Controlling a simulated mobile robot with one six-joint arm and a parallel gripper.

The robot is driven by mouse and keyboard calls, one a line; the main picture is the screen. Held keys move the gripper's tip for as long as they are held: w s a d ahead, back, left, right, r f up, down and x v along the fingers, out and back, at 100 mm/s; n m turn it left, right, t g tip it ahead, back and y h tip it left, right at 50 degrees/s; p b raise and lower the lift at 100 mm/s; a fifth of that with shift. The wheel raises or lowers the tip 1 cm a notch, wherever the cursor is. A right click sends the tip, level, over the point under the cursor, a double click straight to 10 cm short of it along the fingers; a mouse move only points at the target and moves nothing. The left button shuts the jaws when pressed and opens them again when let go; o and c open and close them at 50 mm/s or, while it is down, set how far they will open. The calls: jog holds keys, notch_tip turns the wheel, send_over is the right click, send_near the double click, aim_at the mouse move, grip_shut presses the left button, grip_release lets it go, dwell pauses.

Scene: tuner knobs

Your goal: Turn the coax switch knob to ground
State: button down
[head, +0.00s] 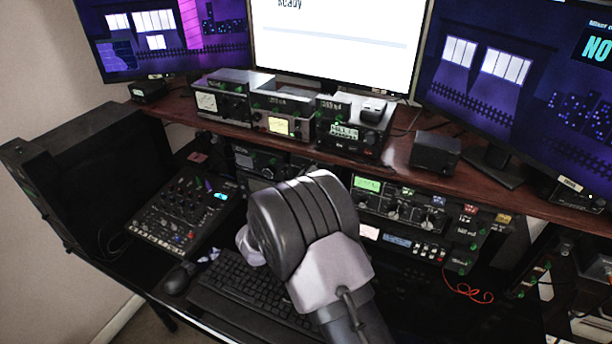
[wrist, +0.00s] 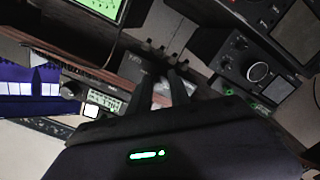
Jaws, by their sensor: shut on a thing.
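My gripper (wrist: 164,78) shows in the wrist view with its two dark fingers pointing away from the camera, at the front of the equipment under the shelf. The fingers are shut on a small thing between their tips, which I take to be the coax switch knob. The knob is mostly hidden by the fingers and the dark picture, so its pointer and its markings cannot be read. In the head view my wrist and arm cover the middle of the desk and hide the fingertips and the knob.
A wooden shelf (head: 395,160) carries several radios, including one with a lit display (head: 345,132). Below it, right of my arm, is a tuner with a green meter (head: 368,184). A mixer (head: 187,210) and a keyboard (head: 245,285) lie left of my arm.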

jog(key=c, duration=1.2)
grip_release()
jog(key=p+v, duration=0.2)
jog(key=v, duration=1.5)
jog(key=shift+s, duration=0.25)
